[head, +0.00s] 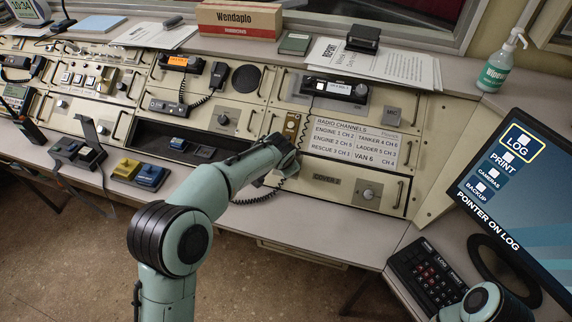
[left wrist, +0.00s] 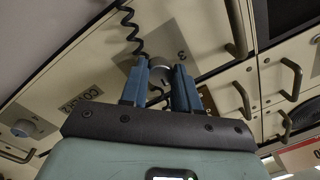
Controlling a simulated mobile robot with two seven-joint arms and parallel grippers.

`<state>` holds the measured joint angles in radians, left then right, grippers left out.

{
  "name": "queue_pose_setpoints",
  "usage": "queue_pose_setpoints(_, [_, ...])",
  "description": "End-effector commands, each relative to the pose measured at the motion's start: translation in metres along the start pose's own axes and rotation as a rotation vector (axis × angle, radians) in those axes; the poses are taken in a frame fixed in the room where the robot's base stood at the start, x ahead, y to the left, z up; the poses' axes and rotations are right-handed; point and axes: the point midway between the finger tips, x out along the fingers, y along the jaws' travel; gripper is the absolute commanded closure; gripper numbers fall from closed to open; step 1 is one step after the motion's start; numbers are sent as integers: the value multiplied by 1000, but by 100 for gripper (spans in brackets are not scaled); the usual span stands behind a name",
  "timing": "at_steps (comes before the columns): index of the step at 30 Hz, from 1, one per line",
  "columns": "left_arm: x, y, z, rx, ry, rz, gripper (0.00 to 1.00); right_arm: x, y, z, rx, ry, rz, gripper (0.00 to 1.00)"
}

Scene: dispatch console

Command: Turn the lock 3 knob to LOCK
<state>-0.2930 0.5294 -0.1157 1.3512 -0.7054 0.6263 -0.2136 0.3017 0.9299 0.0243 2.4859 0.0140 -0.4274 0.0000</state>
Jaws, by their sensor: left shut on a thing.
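The lock 3 knob (left wrist: 159,75) is a round grey knob beside a plate marked 3 (left wrist: 181,53) in the left wrist view. My left gripper (left wrist: 161,69) has its two blue fingers shut on the knob, one on each side. The knob's pointer and any LOCK mark cannot be made out. In the head view my left wrist (head: 283,150) reaches the console just left of the channel card and hides the knob and fingers. My right gripper is not in view; only part of that arm shows at the lower right.
A cover panel with a grey knob (head: 368,194) lies right of my wrist, below the radio channels card (head: 352,142). A coiled cord (left wrist: 134,29) hangs close to my fingers. Metal handles (left wrist: 240,37) stick out nearby. A monitor (head: 520,200) and keypad (head: 430,277) stand at the right.

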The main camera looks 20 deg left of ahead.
Motion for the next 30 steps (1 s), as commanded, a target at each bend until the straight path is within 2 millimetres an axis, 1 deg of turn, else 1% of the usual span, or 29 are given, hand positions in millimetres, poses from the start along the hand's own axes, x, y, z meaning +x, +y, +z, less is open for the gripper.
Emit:
queue_pose_setpoints(3, [0,0,-1,-59,-2,2,100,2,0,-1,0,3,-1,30])
queue_pose_setpoints(10, [0,0,-1,-129,-7,5,100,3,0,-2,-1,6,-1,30])
queue_pose_setpoints(26, [0,0,-1,-148,-7,5,100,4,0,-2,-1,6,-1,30])
queue_pose_setpoints(27, [0,0,-1,-147,-7,5,58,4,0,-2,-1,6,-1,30])
queue_pose_setpoints(30, [0,0,-1,-147,-7,5,58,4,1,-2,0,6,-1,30])
